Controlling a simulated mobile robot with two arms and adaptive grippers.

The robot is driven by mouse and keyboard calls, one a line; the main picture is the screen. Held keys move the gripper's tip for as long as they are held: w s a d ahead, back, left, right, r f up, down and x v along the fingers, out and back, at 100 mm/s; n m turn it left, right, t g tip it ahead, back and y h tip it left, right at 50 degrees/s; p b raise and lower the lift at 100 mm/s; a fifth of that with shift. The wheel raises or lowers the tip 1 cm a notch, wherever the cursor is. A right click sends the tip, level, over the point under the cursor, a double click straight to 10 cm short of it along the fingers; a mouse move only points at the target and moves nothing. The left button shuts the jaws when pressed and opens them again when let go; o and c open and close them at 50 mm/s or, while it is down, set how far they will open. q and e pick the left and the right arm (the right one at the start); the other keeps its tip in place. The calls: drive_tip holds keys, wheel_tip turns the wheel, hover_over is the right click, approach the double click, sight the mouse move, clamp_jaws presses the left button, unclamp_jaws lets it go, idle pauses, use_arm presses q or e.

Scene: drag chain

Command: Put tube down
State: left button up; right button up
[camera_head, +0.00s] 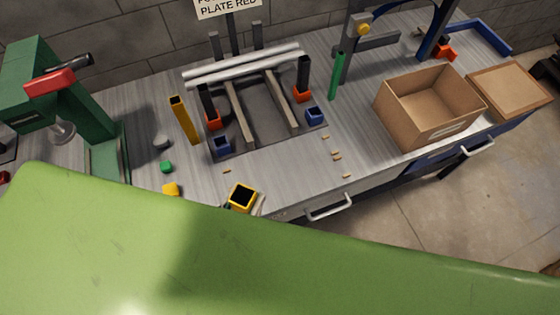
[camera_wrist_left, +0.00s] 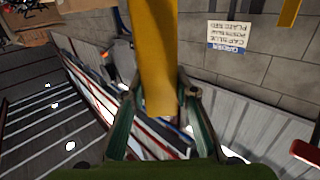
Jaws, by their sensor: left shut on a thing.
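A yellow square tube (camera_head: 241,198) with a dark open end faces up at the front edge of the workbench in the head view. In the left wrist view, the yellow tube (camera_wrist_left: 155,60) runs between the fingers of my left gripper (camera_wrist_left: 160,95), which is shut on it. In the head view most of this gripper is hidden behind my large green arm part. Whether the tube touches the bench cannot be told. A second yellow tube (camera_head: 184,120) stands on the bench, slightly tilted. My right gripper is not in view.
A rack with metal bars (camera_head: 245,66) stands at the back. A green tube (camera_head: 336,76) stands beside it. Blue cap (camera_head: 221,146), green cap (camera_head: 166,167) and yellow cap (camera_head: 170,189) lie around. A green press (camera_head: 105,140) is left, an open cardboard box (camera_head: 425,118) right.

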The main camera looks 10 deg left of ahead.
sight(247, 197)
use_arm(q)
drive_tip(key=w+f+b, duration=0.1)
drive_tip(key=b, duration=0.2)
drive_tip(key=w+f+b, duration=0.1)
drive_tip(key=w+b, duration=0.1)
drive_tip(key=b, duration=0.1)
drive_tip(key=shift+w+f, duration=0.2)
drive_tip(key=shift+w, duration=0.05)
drive_tip(key=w+f, duration=0.9)
drive_tip(key=f, duration=0.1)
drive_tip(key=shift+w+d, duration=0.15)
drive_tip(key=shift+d, duration=0.3)
drive_tip(key=shift+f, duration=0.15)
drive_tip(key=shift+f, duration=0.15)
drive_tip(key=o, duration=1.2)
